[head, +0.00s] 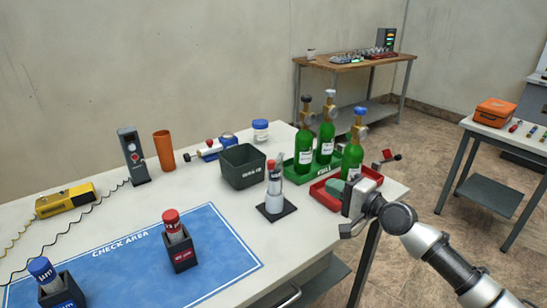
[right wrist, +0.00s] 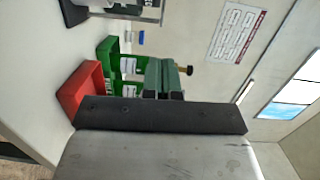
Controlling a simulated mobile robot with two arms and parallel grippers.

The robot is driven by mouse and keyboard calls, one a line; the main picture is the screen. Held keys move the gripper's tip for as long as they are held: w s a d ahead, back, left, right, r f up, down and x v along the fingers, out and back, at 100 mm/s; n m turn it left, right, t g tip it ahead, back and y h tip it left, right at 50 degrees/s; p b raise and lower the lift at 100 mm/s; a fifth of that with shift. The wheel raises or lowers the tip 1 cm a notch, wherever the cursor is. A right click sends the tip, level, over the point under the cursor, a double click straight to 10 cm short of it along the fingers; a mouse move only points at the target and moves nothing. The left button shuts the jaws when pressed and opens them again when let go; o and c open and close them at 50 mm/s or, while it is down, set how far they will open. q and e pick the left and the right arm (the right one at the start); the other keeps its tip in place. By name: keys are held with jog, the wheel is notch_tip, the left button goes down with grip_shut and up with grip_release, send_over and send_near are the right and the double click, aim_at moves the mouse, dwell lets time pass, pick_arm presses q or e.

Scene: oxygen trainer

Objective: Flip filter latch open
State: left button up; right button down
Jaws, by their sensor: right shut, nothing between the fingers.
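A red-capped cartridge (head: 172,222) and a blue-capped cartridge (head: 44,270) stand in dark holders at the front left. My right gripper (head: 347,232) is shut and empty at the table's right edge, right of the canister and apart from it. My left gripper is not in view.
A red tray (head: 323,198) and a green tray (head: 291,174) with green bottles (head: 304,150) stand just behind my right gripper. The red tray also shows in the right wrist view (right wrist: 80,92). A dark green bin (head: 240,170) stands behind the canister. The blue mat (head: 215,270) has free room.

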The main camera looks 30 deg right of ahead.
pick_arm(q)
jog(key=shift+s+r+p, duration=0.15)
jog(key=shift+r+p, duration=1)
jog(key=shift+p, duration=0.1)
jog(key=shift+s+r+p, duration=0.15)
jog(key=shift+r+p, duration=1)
jog(key=shift+p, duration=0.05)
pick_arm(e)
jog(key=w+a+r, duration=0.1)
jog(key=w+a, duration=0.5)
jog(key=w, duration=0.6)
jog(key=shift+a+r+y, duration=0.3)
jog(key=shift+r+y, duration=0.05)
jog(key=shift+y, duration=0.05)
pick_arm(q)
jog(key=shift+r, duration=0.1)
